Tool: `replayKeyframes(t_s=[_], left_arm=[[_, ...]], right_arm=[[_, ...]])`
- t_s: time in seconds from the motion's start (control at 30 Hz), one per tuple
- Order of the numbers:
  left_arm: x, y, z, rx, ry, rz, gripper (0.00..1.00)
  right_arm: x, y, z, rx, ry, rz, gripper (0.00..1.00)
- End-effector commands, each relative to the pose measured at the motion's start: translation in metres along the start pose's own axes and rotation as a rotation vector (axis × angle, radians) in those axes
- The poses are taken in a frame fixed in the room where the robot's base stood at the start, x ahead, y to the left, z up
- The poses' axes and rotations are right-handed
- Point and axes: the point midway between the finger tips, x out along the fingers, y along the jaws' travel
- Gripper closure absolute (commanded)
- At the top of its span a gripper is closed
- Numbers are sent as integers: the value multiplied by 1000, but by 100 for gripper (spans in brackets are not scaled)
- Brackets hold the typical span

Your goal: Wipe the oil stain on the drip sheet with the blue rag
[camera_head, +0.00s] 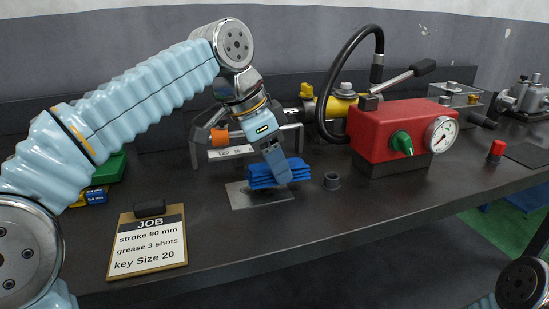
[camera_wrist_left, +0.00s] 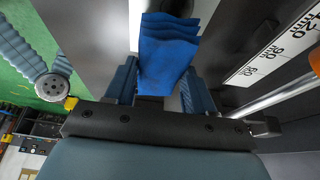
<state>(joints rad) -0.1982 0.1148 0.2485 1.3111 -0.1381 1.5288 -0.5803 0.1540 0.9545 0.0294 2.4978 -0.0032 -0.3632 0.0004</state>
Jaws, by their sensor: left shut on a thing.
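The blue rag (camera_head: 262,175) is a folded, layered cloth over the drip sheet. The drip sheet (camera_head: 243,199) is a thin grey plate on the dark bench; its left and front parts show. No oil stain can be made out on the visible part. My left gripper (camera_head: 280,178) points down and is shut on the rag. The rag also shows between the fingers in the left wrist view (camera_wrist_left: 166,55), hanging out beyond the fingertips. Whether the rag touches the sheet is hard to tell. My right gripper is not in view; only a bit of my right arm shows at the lower right.
A job clipboard (camera_head: 149,240) lies front left. A cylinder with a scale (camera_head: 232,152) lies behind. The bench front (camera_head: 330,225) is clear.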

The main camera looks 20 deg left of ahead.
Motion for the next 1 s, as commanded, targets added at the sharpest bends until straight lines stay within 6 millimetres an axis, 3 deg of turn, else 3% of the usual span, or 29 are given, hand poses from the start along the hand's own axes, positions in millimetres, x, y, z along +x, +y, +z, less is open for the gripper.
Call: replayKeyframes(t_s=[1.0], left_arm=[[8,0,3,0,0,0,86]], right_arm=[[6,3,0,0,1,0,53]])
